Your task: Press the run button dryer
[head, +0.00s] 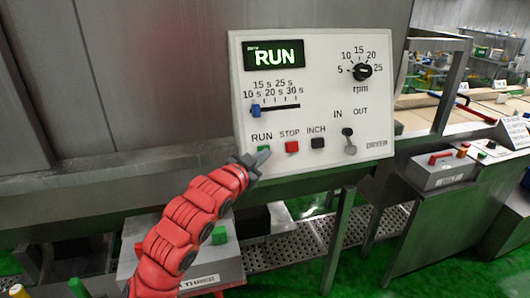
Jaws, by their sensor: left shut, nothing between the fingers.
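The white dryer panel (330,85) fills the middle of the head view. Its green RUN button (264,148) sits at the lower left of the panel, under the RUN label. My left gripper (263,160) is shut and empty, with its tip at the RUN button and partly covering it. I cannot tell whether the tip touches the button. My right gripper is not in view.
A red STOP button (292,146) and a black INCH button (318,143) sit right of RUN. A blue slider (256,110), an rpm knob (362,71) and an IN/OUT lever (349,142) share the panel. A grey control box (440,171) stands at right.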

